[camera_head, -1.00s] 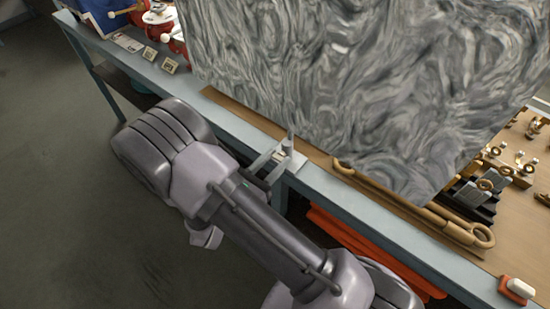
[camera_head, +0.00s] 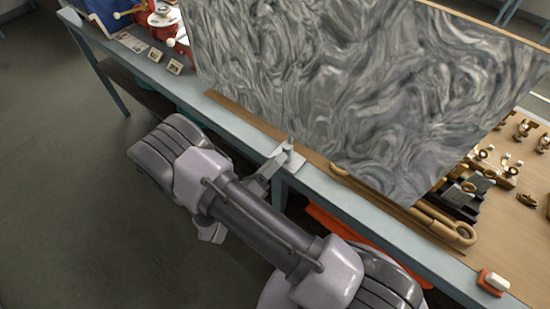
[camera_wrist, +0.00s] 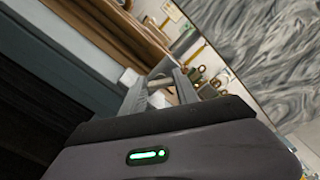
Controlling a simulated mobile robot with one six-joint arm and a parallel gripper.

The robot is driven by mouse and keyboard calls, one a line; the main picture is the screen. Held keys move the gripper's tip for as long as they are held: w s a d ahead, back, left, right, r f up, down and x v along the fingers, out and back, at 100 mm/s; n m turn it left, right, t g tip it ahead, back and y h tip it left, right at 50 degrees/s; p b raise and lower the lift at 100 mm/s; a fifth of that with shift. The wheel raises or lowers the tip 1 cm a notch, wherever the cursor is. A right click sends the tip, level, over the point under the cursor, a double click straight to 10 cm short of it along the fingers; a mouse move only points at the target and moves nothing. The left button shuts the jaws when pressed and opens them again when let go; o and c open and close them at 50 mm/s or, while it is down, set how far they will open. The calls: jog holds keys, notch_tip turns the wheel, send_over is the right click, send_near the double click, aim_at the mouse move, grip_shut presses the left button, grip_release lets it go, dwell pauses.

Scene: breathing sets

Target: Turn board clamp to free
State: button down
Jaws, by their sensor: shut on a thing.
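The board clamp (camera_head: 294,160) is a small pale grey fitting on the near edge of the bench, at the foot of a large grey marbled board (camera_head: 350,80). My gripper (camera_head: 278,162) reaches it from the lower left. In the wrist view, my gripper's two fingers (camera_wrist: 159,88) stand either side of a short grey bar of the clamp (camera_wrist: 160,82) and are shut on it. A pale block (camera_wrist: 128,77) shows just left of the fingers. The clamp's lower parts are hidden by the fingers and wrist housing.
The bench (camera_head: 245,132) has a blue-grey edge and a wooden strip. A tan looped rod (camera_head: 450,228), brass fittings and a red-and-white block (camera_head: 493,282) lie to the right. Orange material (camera_head: 350,236) is under the bench. Open floor lies left.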

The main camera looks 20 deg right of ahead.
jog(key=n+p, duration=0.1)
jog(key=n, duration=0.5)
jog(key=shift+f+n, duration=0.1)
jog(key=shift+n, duration=0.2)
dwell(0.4)
jog(key=c, duration=0.9)
grip_release()
jog(key=v, duration=1.7)
jog(key=shift+s+a+p, duration=0.15)
jog(key=shift+p, duration=0.15)
